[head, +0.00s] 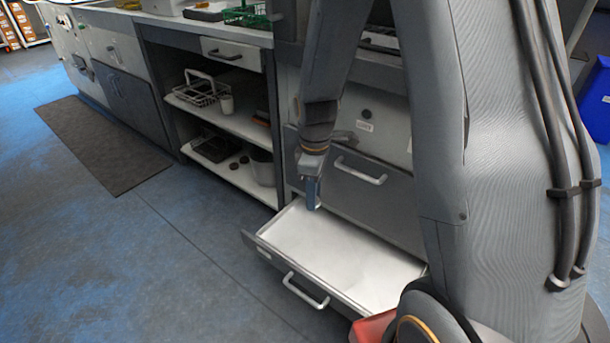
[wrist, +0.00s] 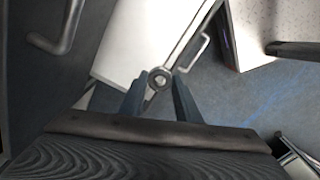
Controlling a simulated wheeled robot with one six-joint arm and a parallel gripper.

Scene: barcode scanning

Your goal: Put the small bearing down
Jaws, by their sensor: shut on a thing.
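The small bearing (wrist: 159,79) is a grey metal ring with a dark centre, held between the two fingertips of my gripper (wrist: 160,88) in the wrist view. In the head view my gripper (head: 313,194) points down over the back left part of an open drawer (head: 345,243). The drawer has a white, empty-looking bottom. I cannot make out the bearing in the head view. In the wrist view the drawer (wrist: 148,38) lies below and beyond the bearing, and the gap between them is hard to judge.
A closed drawer with a handle (head: 360,171) is above the open one. A dark mat (head: 105,147) lies on the blue floor. A blue bin (head: 596,98) stands at right.

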